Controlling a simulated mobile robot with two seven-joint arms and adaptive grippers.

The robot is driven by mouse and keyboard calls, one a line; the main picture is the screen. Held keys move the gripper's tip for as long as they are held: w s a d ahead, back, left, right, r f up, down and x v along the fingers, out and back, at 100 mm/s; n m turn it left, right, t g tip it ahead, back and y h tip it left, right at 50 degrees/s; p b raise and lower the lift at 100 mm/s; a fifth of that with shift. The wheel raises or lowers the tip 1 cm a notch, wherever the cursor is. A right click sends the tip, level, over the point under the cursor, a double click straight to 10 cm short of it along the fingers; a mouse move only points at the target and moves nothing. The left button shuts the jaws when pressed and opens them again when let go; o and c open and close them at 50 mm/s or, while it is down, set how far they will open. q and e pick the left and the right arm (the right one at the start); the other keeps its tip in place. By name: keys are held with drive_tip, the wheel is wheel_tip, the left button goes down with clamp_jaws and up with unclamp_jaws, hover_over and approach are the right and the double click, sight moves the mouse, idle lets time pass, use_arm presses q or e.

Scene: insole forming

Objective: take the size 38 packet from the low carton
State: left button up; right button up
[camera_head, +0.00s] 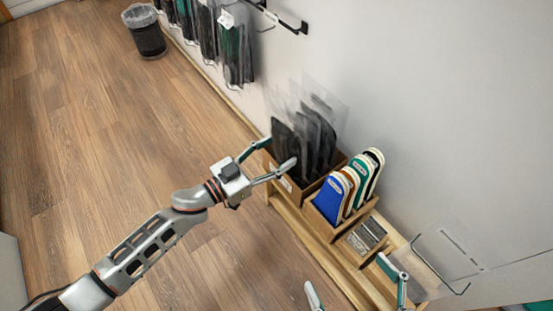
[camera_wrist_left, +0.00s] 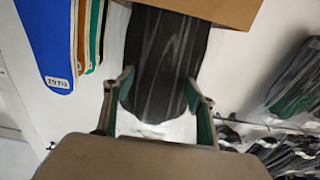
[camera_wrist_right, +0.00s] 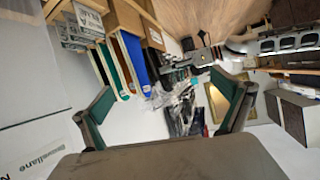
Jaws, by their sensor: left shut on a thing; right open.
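The low carton (camera_head: 296,193) is a brown cardboard box by the wall, holding several clear packets (camera_head: 326,133) with dark insoles. My left gripper (camera_head: 276,158) is at the carton's left end, its fingers on either side of the nearest packet. In the left wrist view, the fingers are shut on this packet (camera_wrist_left: 163,60), a dark insole in clear film, with the carton (camera_wrist_left: 225,10) behind it. No size can be read on it. My right gripper (camera_head: 348,280) is open and empty at the front; its fingers also show apart in the right wrist view (camera_wrist_right: 165,110).
A clear wire-edged holder (camera_head: 440,262) is at right. Packets (camera_head: 232,50) hang on the wall; a bin (camera_head: 148,40) stands far left. The floor at left is clear.

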sight(284, 125)
use_arm(q)
wheel_tip(284, 125, up, 9)
drive_tip(key=p, duration=0.3)
drive_tip(key=shift+w+r+p, duration=0.1)
drive_tip(key=shift+r+p, duration=0.1)
drive_tip(key=shift+p, duration=0.2)
drive_tip(key=s+a, duration=0.1)
drive_tip(key=s+a+f, duration=0.1)
drive_tip(key=a, duration=0.1)
drive_tip(key=shift+s+a+f, duration=0.15)
drive_tip(key=shift+s+f, duration=0.05)
drive_tip(key=shift+s, duration=0.05)
drive_tip(key=p+v, duration=0.2)
drive_tip(key=v, duration=1.2)
use_arm(e)
drive_tip(key=s+d+f+n+g+h, duration=0.1)
drive_tip(key=s+d+f+n, duration=0.1)
drive_tip(key=d, duration=0.3)
drive_tip(key=shift+d+f+h, duration=0.3)
drive_tip(key=shift+d+f, duration=0.05)
drive_tip(key=shift+f, duration=0.25)
use_arm(q)
drive_tip(key=shift+f, duration=0.1)
use_arm(e)
drive_tip(key=shift+s, duration=0.1)
drive_tip(key=shift+a+r, duration=0.1)
drive_tip(key=shift+r, duration=0.1)
